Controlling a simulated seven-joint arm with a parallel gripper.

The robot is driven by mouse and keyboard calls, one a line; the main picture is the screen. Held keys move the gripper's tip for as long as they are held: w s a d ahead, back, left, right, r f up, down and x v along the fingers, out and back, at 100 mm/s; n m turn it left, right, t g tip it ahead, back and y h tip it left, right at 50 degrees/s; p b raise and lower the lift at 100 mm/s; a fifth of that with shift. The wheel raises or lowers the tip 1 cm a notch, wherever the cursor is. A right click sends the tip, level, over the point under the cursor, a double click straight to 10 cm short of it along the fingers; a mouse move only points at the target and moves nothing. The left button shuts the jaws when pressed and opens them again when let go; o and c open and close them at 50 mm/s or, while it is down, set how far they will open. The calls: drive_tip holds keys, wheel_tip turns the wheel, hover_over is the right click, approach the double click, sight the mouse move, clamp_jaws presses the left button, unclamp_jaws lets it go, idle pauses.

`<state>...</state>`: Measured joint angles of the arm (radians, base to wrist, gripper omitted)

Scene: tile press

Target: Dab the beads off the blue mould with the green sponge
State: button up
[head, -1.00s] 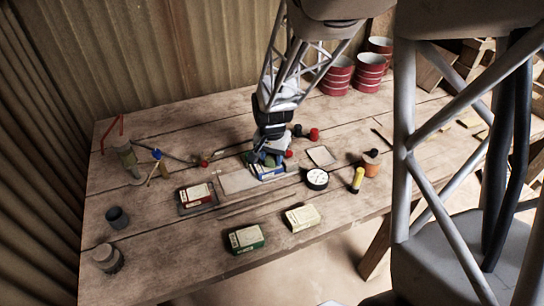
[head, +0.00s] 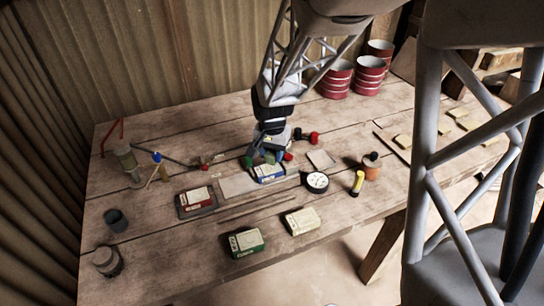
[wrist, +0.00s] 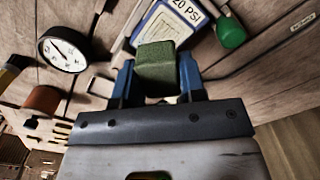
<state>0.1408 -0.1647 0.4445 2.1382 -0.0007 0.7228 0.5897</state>
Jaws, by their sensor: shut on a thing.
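The blue mould (head: 268,174) lies near the table's middle, at the right end of a flat pale strip. In the wrist view it is a blue-edged block (wrist: 163,24) with a white face reading "20 PSI". My gripper (head: 266,157) is just above and behind the mould in the head view. In the wrist view its blue fingers are shut on the green sponge (wrist: 156,66), a small block that overlaps the mould's near edge in the picture. I cannot tell whether sponge and mould touch. I cannot make out beads on the mould.
A round dial gauge (head: 317,181) stands close to the right of the mould. A red box (head: 196,200) lies to the left, and green (head: 245,242) and cream (head: 301,221) boxes lie in front. Red-capped parts (head: 312,137) are behind.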

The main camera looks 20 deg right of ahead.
drive_tip(key=shift+r, duration=1.95)
drive_tip(key=w+a+r+n, duration=0.2)
drive_tip(key=w+r, duration=0.1)
drive_tip(key=w, duration=0.7)
drive_tip(key=w+a+r+n, duration=0.3)
drive_tip(key=w, duration=0.8)
drive_tip(key=w+a+r+n, duration=0.2)
drive_tip(key=w+r+n, duration=0.1)
drive_tip(key=w, duration=0.8)
drive_tip(key=shift+w+a, duration=0.15)
drive_tip(key=shift+a, duration=0.1)
drive_tip(key=s+d+f, duration=0.2)
drive_tip(key=s+f, duration=0.1)
drive_tip(key=s, duration=0.7)
drive_tip(key=s+d+f, duration=0.3)
drive_tip(key=s, duration=0.8)
drive_tip(key=s+d+f, duration=0.3)
drive_tip(key=s, duration=0.8)
drive_tip(key=shift+s+f, duration=0.2)
drive_tip(key=shift+f, duration=0.15)
